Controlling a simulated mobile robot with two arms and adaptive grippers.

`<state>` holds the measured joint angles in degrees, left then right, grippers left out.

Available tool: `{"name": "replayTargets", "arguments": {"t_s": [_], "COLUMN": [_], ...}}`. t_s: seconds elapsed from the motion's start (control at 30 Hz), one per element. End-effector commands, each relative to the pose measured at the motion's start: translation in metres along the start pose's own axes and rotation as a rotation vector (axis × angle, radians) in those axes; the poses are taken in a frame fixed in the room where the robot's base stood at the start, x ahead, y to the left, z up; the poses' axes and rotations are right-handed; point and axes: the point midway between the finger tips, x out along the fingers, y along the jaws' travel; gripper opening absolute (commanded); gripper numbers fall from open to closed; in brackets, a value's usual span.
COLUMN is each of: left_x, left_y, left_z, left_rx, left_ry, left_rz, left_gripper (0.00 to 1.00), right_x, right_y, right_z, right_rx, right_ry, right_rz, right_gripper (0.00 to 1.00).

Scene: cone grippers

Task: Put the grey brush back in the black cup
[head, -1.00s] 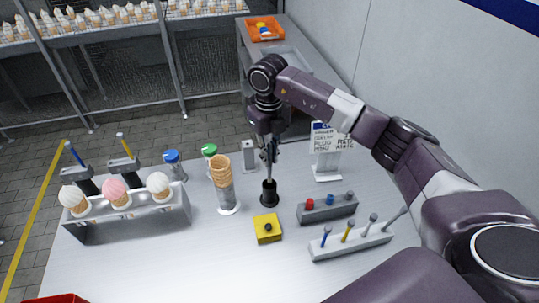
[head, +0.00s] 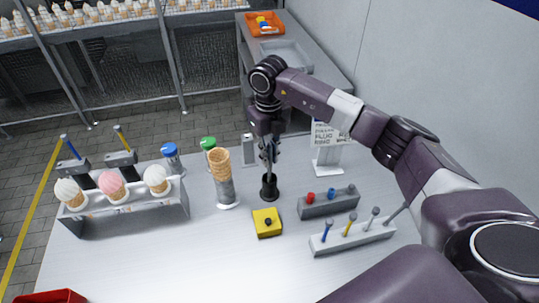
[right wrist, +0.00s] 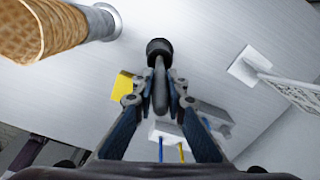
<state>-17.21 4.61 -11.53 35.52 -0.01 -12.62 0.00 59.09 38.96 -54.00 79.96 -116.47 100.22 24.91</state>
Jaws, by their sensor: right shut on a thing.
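The black cup (head: 269,190) stands upright on the white table, below my right gripper (head: 270,155). It also shows in the right wrist view (right wrist: 158,46). My right gripper (right wrist: 160,78) is shut on the grey brush (right wrist: 160,90), whose handle lies between the two fingers. The brush is roughly upright and its far end meets the cup's mouth. How deep it sits in the cup is hidden. In the head view the fingers hide most of the brush. My left gripper is not in view.
A cone stack (head: 221,170) stands left of the cup. A yellow box (head: 267,224) is in front. Grey racks with coloured knobs (head: 328,203) and sticks (head: 352,238) are to the right. A sign (head: 328,150) stands behind right.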

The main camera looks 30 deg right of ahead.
Motion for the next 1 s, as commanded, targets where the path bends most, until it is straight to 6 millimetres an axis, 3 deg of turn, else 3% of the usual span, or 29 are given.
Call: {"name": "replayTargets", "arguments": {"t_s": [0.4,0.73,0.77,0.8,0.9,1.0], "left_x": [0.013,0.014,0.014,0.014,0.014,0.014], "left_y": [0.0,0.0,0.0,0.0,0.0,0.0], "left_z": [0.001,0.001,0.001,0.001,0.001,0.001], "left_rx": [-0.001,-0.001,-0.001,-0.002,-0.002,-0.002], "left_ry": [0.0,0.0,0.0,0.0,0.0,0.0], "left_rz": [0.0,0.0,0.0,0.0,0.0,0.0], "left_gripper": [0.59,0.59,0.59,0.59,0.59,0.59], "right_x": [0.018,0.019,0.019,0.019,0.019,0.019], "right_y": [0.0,0.0,0.0,0.0,0.0,0.0], "right_z": [0.0,0.0,0.0,0.0,0.0,0.0], "right_rx": [0.0,0.0,0.0,0.0,0.0,0.0], "right_ry": [0.001,0.0,0.0,0.0,0.0,0.0], "right_rz": [0.0,0.0,0.0,0.0,0.0,0.0], "right_gripper": [0.0,0.0,0.15,0.2,0.31,0.32]}}
